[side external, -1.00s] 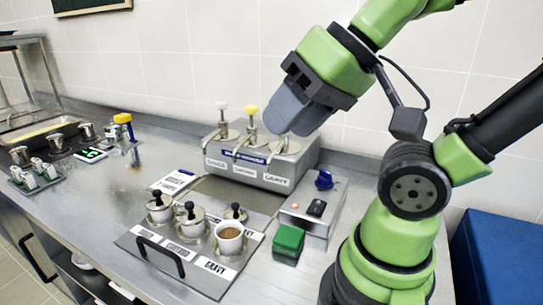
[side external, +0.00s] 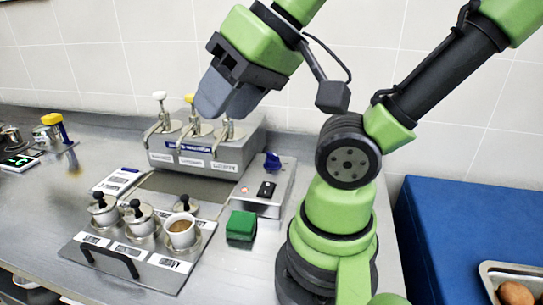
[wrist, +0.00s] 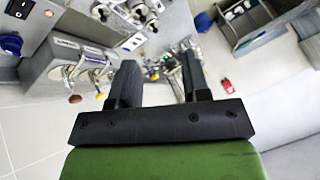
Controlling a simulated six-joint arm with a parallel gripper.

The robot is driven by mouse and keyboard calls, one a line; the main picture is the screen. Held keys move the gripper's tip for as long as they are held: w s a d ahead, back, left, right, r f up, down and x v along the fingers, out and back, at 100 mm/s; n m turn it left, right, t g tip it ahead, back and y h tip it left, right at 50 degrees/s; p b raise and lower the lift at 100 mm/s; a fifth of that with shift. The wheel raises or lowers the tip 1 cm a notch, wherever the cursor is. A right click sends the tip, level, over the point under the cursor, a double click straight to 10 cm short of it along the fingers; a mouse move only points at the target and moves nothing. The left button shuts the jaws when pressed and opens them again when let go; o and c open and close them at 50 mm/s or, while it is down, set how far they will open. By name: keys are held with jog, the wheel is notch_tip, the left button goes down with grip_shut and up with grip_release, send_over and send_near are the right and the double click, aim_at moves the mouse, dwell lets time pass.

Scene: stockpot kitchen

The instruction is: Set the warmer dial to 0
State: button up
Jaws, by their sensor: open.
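The warmer dial is a blue knob (side external: 272,162) on a grey steel control box (side external: 262,198) right of the pump dispenser. Its pointer and any numbers are too small to read. It also shows at the left edge of the wrist view (wrist: 11,43). A black rocker switch (side external: 266,189) sits in front of the dial on the same box, and shows in the wrist view (wrist: 21,9). My gripper (side external: 226,108) hangs above the dispenser, left of the dial and higher, clear of both. Its fingers are apart and empty in the wrist view (wrist: 160,78).
The pump dispenser (side external: 212,155) stands behind the tray of lidded pots (side external: 130,262) and a brown-filled cup (side external: 181,230). A green block (side external: 241,226) lies before the control box. A blue box (side external: 465,215) is at right. Space above the dial is clear.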

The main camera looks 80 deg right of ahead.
jog(key=o, duration=0.4)
jog(key=shift+w, duration=0.1)
jog(key=shift+c, duration=0.2)
jog(key=w+d+m+g+h, duration=0.2)
jog(key=w+d+m, duration=0.4)
jog(key=d, duration=0.2)
jog(key=m+g, duration=0.5)
jog(key=m, duration=0.9)
send_over(272, 154)
notch_tip(272, 154, down, 15)
notch_tip(272, 154, down, 10)
jog(key=shift+d+r, duration=0.1)
jog(key=shift+r, duration=0.15)
jog(key=shift+c, duration=0.5)
jog(key=c, duration=0.8)
